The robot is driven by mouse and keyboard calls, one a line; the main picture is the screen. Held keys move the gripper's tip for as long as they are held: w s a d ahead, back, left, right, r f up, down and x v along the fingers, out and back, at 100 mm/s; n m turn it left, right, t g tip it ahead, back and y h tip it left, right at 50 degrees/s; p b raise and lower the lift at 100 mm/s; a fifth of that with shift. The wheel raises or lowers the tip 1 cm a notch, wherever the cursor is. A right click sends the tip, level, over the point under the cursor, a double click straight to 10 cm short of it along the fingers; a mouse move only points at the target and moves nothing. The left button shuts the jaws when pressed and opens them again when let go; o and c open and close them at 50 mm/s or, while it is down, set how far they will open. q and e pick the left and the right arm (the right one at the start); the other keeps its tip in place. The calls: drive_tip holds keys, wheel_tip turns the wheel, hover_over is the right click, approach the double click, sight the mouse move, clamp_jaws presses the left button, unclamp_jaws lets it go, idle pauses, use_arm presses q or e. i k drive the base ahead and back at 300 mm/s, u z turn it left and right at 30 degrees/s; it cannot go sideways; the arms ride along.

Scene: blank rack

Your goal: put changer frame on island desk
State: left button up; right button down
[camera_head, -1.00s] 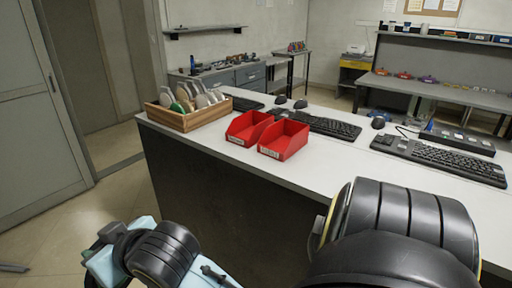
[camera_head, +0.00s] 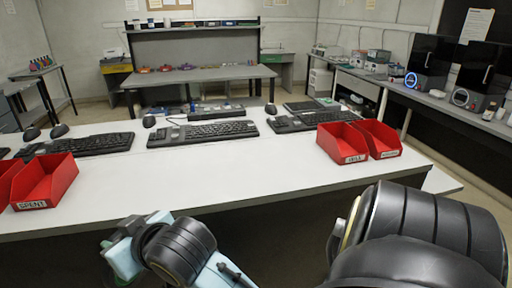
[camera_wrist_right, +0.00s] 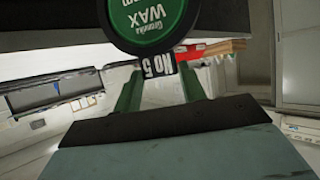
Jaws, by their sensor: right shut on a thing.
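My right gripper (camera_wrist_right: 160,75) shows in the right wrist view, with two green fingers. It is shut on a round green thing (camera_wrist_right: 152,18) with a black rim and the word WAX. A black-and-white patch reading NO 5 shows between the fingers. I cannot tell whether this held thing is the changer frame, and no other frame is identifiable. The island desk (camera_head: 230,180) has a white top and crosses the head view in front of me. My arm parts show in front of it in the head view; no fingertips of the left gripper show.
Red bins stand on the desk at left (camera_head: 48,182) and right (camera_head: 343,143). Keyboards (camera_head: 215,133) and mice line its far side. The near middle of the top is clear. A grey bench (camera_head: 200,77) stands behind, and a counter with devices (camera_head: 425,90) at right.

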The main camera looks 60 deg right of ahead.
sight(223, 167)
drive_tip(key=z, duration=1.5)
